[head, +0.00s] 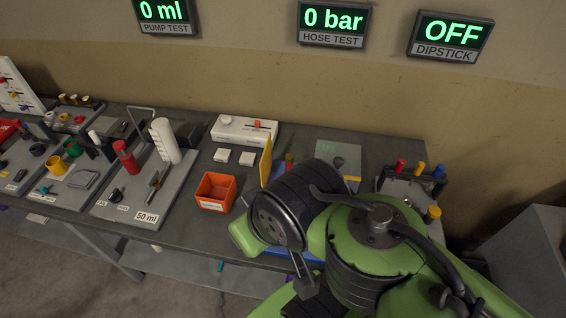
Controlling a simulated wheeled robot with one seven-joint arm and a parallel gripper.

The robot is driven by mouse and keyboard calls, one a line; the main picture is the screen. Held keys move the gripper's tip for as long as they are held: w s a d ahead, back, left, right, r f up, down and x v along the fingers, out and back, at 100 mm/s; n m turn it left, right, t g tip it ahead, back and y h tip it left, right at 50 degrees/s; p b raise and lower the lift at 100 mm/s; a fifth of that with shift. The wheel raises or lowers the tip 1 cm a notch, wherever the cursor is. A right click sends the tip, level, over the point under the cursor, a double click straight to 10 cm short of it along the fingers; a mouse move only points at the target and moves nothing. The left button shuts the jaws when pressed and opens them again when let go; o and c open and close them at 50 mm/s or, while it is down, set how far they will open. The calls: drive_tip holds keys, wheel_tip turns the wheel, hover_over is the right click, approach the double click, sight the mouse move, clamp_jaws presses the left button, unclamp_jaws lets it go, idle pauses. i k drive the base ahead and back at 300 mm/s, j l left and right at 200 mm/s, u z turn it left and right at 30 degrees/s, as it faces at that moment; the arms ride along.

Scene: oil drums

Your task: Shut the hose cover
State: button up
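A thin yellow panel (266,161) stands upright on the bench in the head view, just left of my arm. It looks like a raised cover, but I cannot tell for sure that it is the hose cover. Its lower part and whatever it is attached to are largely hidden behind my green and black arm. My gripper cannot be made out; my arm links fill the lower right and block the view of the bench there. The hose test display (334,24) on the wall reads 0 bar.
A white box (244,130) stands behind. A grey board (145,188) holds a red cylinder and a white one. A fixture with coloured caps (407,190) is at right.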

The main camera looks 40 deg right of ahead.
sight(338, 162)
drive_tip(key=z, duration=1.7)
drive_tip(key=j+u, duration=0.5)
drive_tip(key=j, duration=0.25)
